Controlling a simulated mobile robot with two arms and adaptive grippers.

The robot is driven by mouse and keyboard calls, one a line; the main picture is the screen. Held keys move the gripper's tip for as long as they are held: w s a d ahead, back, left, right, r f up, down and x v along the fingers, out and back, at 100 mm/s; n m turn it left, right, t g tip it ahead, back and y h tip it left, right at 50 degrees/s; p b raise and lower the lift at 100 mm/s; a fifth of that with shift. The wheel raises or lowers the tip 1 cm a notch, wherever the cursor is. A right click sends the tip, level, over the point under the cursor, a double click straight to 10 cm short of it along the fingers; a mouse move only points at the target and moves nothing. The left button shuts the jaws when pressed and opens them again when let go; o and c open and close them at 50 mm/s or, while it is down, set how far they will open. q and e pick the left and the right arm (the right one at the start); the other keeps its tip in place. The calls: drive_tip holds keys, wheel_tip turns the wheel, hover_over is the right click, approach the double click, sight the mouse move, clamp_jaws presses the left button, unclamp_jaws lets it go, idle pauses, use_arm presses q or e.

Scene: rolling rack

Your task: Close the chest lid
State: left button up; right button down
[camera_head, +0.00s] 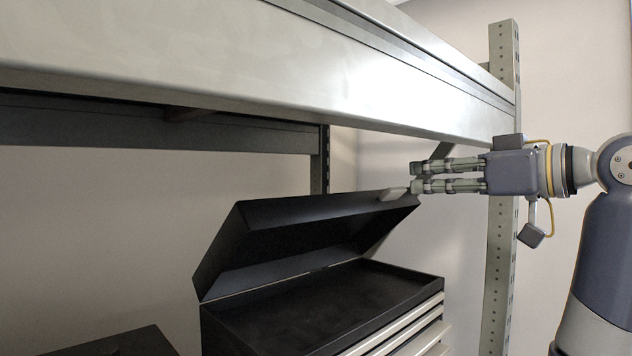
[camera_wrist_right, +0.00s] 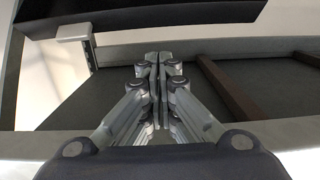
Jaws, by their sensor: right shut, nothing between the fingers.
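The black chest (camera_head: 330,304) stands below the rack beam with its lid (camera_head: 290,228) tilted open above the tray-like top. A small light handle (camera_head: 395,193) sits at the lid's upper right edge. My right gripper (camera_head: 414,178) is shut and empty, with its fingertips at the lid's right end beside the handle; I cannot tell if they touch. In the right wrist view the shut fingers (camera_wrist_right: 158,60) point toward the dark lid (camera_wrist_right: 140,14), and the light handle (camera_wrist_right: 74,33) shows at upper left. My left gripper is not in view.
A large metal rack beam (camera_head: 250,75) crosses above the chest, close over the lid. A perforated upright post (camera_head: 497,240) stands behind my right wrist. Light drawer fronts (camera_head: 425,335) show on the chest's right side. A dark box (camera_head: 125,343) stands at lower left.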

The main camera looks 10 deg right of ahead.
sight(336, 201)
drive_tip(key=p+x, duration=0.9)
drive_tip(key=x, duration=0.9)
drive_tip(key=shift+r+p, duration=0.2)
drive_tip(key=shift+p, duration=0.1)
drive_tip(key=shift+w+a+f, duration=0.1)
drive_tip(key=shift+w+a, duration=0.15)
drive_tip(key=shift+w, duration=0.1)
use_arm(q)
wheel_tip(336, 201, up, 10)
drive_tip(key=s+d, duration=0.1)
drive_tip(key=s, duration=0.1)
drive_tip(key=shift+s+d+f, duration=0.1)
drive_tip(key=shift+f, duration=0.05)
use_arm(e)
drive_tip(key=shift+s, duration=0.1)
